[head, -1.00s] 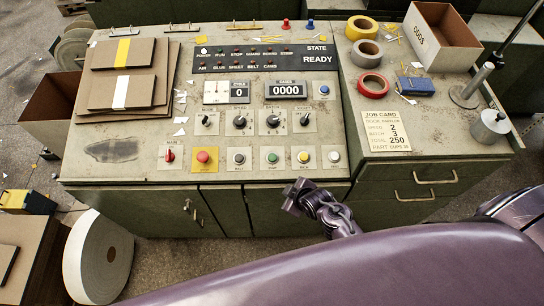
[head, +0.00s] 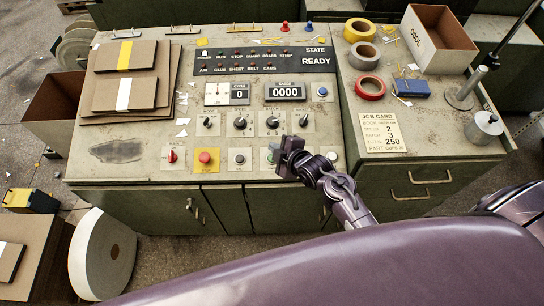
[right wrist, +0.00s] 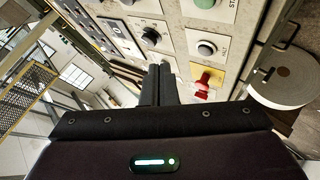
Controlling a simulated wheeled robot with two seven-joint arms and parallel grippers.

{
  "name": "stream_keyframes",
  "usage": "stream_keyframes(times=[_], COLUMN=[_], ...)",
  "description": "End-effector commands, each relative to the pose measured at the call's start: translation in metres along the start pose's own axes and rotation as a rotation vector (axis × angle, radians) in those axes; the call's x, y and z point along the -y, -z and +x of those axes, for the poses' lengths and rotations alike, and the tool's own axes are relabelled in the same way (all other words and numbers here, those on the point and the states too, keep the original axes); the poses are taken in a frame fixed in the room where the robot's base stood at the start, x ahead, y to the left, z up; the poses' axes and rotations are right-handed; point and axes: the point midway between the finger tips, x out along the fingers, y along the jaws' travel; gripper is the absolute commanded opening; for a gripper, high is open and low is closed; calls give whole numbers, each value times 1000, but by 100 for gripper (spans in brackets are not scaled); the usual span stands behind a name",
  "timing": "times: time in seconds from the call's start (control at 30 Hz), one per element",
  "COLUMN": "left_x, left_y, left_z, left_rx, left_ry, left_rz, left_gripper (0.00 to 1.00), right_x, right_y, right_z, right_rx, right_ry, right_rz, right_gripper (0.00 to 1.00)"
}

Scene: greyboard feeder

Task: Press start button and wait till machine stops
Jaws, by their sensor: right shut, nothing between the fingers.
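The green button (head: 270,157) is in the lower row of the control panel, partly hidden by my right gripper in the head view. In the right wrist view a green button (right wrist: 209,4) is cut by the top edge, with a label beginning "STA". My right gripper (head: 284,158) is shut and empty, over the lower button row just right of the green button; I cannot tell whether it touches the panel. Its fingers (right wrist: 159,72) are together in the right wrist view. The state display (head: 316,62) reads READY and the counter (head: 286,92) reads 0000. My left gripper is not in view.
Black knobs (head: 240,122) sit above. Tape rolls (head: 370,88), a job card (head: 383,132) and an open carton (head: 437,45) are on the right.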

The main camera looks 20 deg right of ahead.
Motion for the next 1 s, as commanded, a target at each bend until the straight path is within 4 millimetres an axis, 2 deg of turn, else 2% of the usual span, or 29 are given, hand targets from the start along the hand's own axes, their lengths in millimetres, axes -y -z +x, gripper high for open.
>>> stream_keyframes(times=[0.27, 0.6, 0.8, 1.0], left_x=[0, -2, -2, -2], left_y=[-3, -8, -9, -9], left_z=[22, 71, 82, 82], left_rx=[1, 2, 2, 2], left_ry=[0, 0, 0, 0], left_rz=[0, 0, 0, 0], left_gripper=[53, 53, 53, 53], right_x=[12, 37, 45, 45], right_y=[-11, -36, -44, -44], right_z=[14, 48, 60, 61], right_rx=[1, 1, 0, 0], right_ry=[0, 0, 1, 0], right_rz=[2, 2, 1, 1], right_gripper=[0, 0, 0, 0])
